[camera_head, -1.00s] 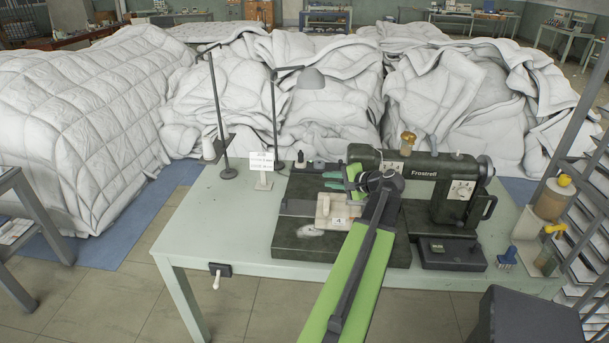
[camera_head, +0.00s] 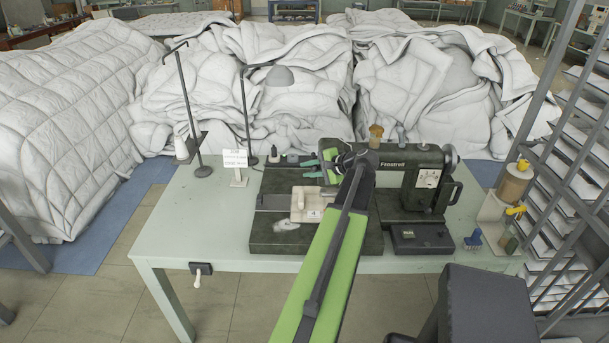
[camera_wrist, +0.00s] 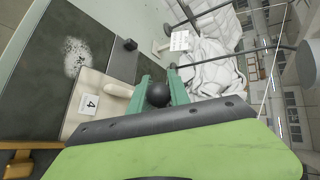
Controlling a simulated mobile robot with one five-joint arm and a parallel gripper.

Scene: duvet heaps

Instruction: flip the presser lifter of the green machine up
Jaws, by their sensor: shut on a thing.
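The dark green sewing machine (camera_head: 408,178), lettered "Frostroll", stands on the pale table. My green arm reaches over its bed from the front, and my gripper (camera_head: 322,165) is at the machine's left end. In the wrist view my gripper (camera_wrist: 158,88) has its two teal fingers on either side of a dark round knob (camera_wrist: 158,95), shut on it. I take the knob for the end of the presser lifter; the rest of the lever is hidden behind my gripper and arm. A cream block (camera_head: 308,204) with a "4" tag (camera_wrist: 90,103) lies on the bed below.
Bottles (camera_head: 515,185) and a blue brush (camera_head: 474,239) are at the right end. White duvet heaps (camera_head: 290,90) fill the back.

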